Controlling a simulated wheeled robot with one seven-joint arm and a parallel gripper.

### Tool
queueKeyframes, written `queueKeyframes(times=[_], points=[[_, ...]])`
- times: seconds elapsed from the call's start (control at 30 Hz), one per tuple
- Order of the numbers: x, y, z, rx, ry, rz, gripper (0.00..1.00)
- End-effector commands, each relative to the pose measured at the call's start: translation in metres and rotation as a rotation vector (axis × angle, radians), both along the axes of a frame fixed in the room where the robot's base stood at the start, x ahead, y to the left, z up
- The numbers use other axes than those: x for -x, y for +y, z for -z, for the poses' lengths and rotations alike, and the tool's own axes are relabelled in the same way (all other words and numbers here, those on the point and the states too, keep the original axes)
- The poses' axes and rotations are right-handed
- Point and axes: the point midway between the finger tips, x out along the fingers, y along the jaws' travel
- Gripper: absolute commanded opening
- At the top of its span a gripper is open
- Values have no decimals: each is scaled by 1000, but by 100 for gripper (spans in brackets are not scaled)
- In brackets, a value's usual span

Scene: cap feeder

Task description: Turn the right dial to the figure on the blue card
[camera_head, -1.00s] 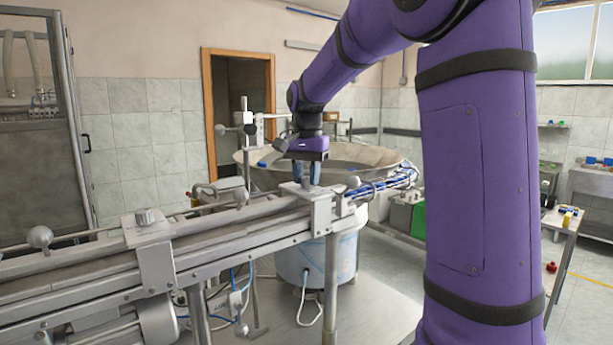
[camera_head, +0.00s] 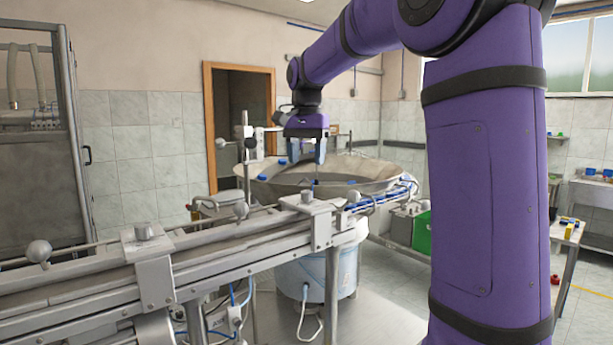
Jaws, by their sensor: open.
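My gripper (camera_head: 307,152) hangs from the purple arm with its two bluish fingers apart and pointing down. It is empty and appears above the right dial (camera_head: 307,196), clear of it. That dial is a small grey knob on a metal bracket across the rail. A second grey dial (camera_head: 143,231) sits on another bracket further left. The figures on the dials are too small to read. I cannot make out a blue card in this view.
The metal feeder rail (camera_head: 235,235) runs from lower left toward the wide round bowl (camera_head: 395,170), which holds several blue caps. Ball-ended clamp knobs (camera_head: 38,251) stick up beside the rail. My arm hides much of the right side. A side table (camera_head: 567,232) stands at the far right.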

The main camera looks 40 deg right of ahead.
Motion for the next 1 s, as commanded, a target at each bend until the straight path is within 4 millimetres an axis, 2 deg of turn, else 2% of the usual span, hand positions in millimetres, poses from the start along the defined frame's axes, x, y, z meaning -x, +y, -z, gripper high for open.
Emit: queueKeyframes(times=[0.1, 0.27, 0.87, 1.0], points=[[0, 0, -15, 0, -1, 0, 56], [0, 0, -26, 0, 0, 0, 56], [1, 0, -27, 0, -1, -2, 56], [14, 9, -27, 0, -23, -46, 56]])
